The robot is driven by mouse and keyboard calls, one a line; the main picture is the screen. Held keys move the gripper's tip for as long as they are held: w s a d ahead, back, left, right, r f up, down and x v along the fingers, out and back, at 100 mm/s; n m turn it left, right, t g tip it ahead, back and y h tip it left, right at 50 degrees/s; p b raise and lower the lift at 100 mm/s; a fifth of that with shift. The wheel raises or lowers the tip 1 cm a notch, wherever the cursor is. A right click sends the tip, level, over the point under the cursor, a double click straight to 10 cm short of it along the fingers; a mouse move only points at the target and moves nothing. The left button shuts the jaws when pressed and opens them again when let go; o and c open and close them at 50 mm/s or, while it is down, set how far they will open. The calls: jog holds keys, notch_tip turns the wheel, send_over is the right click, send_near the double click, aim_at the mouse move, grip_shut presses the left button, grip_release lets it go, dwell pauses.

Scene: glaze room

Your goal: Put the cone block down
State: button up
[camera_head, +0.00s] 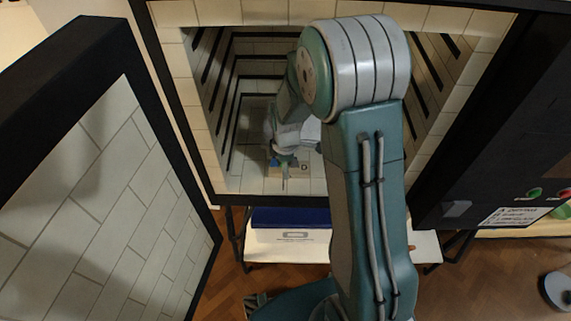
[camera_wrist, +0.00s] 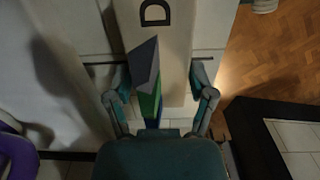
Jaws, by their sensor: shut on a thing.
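The cone block shows in the wrist view as slim pointed cones (camera_wrist: 147,75) in grey, green and blue, between my two fingers. A pale piece marked "D" (camera_wrist: 155,40) is directly behind the cones; I cannot tell whether it is part of the same block. My gripper (camera_wrist: 160,98) is shut on the cone block, one finger on each side. In the head view my gripper (camera_head: 285,150) is inside the open kiln (camera_head: 270,45), low and near its front edge. Small green, blue and tan parts show just below it. Whether the block touches the kiln floor is unclear.
The kiln's tiled door (camera_head: 90,190) stands open on the left. A dark control panel (camera_head: 515,190) is on the right. A blue item (camera_head: 290,217) lies below the kiln's front edge. A purple curved thing (camera_wrist: 18,155) is at the wrist view's left edge.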

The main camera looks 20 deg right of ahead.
jog(key=shift+f, duration=0.3)
jog(key=o, duration=0.9)
jog(key=shift+o, duration=0.2)
jog(key=shift+r, duration=0.15)
notch_tip(320, 180, up, 13)
jog(key=s+r+m+t, duration=0.2)
jog(key=s+r+m, duration=0.5)
jog(key=s, duration=0.3)
jog(key=s+r+m+t, duration=0.3)
jog(key=s+r+m, duration=0.4)
jog(key=s, duration=0.4)
jog(key=shift+t, duration=0.3)
jog(key=shift+w, duration=0.1)
